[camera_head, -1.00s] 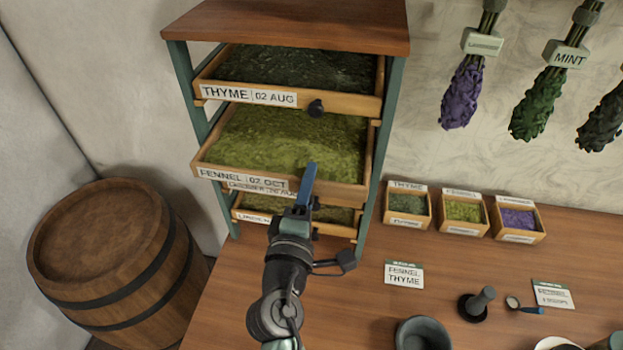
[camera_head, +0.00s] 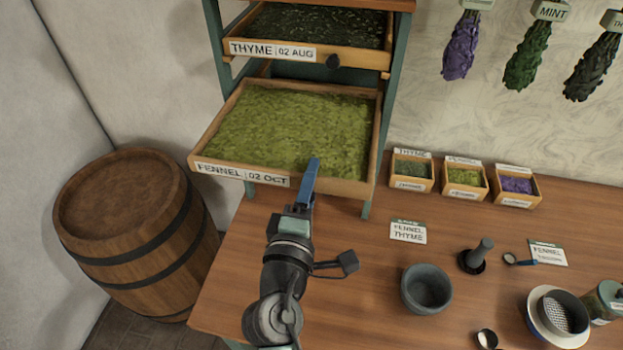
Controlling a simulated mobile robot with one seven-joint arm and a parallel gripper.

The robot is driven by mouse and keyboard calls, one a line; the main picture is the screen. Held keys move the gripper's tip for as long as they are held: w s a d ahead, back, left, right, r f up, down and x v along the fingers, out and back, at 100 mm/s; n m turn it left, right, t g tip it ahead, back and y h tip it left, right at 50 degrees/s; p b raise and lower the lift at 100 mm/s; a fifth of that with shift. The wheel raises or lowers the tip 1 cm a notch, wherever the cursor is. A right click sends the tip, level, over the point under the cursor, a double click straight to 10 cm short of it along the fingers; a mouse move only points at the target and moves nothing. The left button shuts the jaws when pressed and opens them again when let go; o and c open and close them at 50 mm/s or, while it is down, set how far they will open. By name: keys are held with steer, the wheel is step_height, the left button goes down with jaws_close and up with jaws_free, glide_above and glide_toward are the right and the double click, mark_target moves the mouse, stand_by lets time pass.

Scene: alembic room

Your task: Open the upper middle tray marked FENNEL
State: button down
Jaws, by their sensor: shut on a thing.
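The FENNEL tray (camera_head: 240,176) is a wooden tray with a white label reading "FENNEL | 02 OCT", full of green-yellow herb. It juts well out of the teal-framed rack (camera_head: 222,38), toward me. My gripper (camera_head: 312,172) is at the right part of the tray's front edge, its blue finger upright against the front board. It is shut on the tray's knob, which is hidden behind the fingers. The THYME tray (camera_head: 345,62) sits above, marked "02 AUG", with a dark round knob. Whatever is below the FENNEL tray is hidden by it.
A wooden barrel (camera_head: 125,225) stands at the left by the wall. On the wooden table, three small herb boxes (camera_head: 463,180), a grey mortar (camera_head: 425,288), a pestle (camera_head: 480,255) and cards lie to the right. Herb bundles (camera_head: 528,55) hang on the wall.

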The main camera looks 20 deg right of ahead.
steer(key=c, duration=0.6)
jaws_free()
steer(key=shift+c, duration=0.2)
steer(key=shift+s+a+f, duration=0.15)
steer(key=shift+s+a, duration=0.2)
steer(key=shift+s, duration=0.1)
steer(key=b+v, duration=0.4)
steer(key=v, duration=0.8)
